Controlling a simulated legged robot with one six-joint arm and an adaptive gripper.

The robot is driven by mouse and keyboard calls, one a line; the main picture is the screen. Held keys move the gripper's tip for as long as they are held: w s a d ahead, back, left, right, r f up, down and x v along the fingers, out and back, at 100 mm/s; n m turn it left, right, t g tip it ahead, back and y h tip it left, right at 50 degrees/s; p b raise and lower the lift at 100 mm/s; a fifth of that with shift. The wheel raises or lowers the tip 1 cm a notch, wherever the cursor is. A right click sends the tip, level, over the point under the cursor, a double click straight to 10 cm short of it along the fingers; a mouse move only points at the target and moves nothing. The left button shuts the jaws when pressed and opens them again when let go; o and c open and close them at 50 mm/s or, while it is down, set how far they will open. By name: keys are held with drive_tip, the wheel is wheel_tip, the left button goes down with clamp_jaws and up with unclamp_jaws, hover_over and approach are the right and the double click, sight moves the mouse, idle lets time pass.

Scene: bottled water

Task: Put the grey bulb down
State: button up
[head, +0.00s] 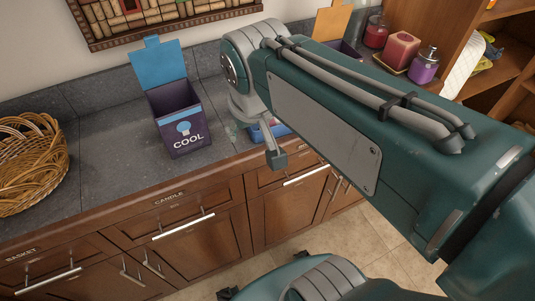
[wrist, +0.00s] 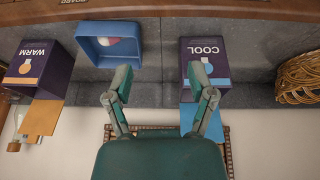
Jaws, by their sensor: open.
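A blue tray (wrist: 84,48) lies on the counter, and its edge shows behind my arm in the head view (head: 283,130). A small pale, rounded thing with a pinkish part (wrist: 110,43) lies in the tray; I cannot tell if it is the grey bulb. My gripper (wrist: 162,80) is open, its two fingers wide apart with nothing between them. In the head view a grey finger (head: 276,159) hangs near the counter's front edge. The dark COOL box (head: 181,124), with a raised blue lid, stands left of my gripper. No bulb is held.
The WARM box (wrist: 40,70), with an orange lid, stands beyond the tray; my arm hides most of it in the head view. A wicker basket (head: 32,165) is at the far left. Candles (head: 402,50) stand at the back right. The counter between basket and COOL box is clear.

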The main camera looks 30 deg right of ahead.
drive_tip(key=s+d+f+t, duration=0.1)
drive_tip(key=s+f, duration=0.2)
drive_tip(key=s, duration=0.3)
drive_tip(key=shift+f, duration=0.2)
drive_tip(key=shift+d, duration=0.1)
idle(0.8)
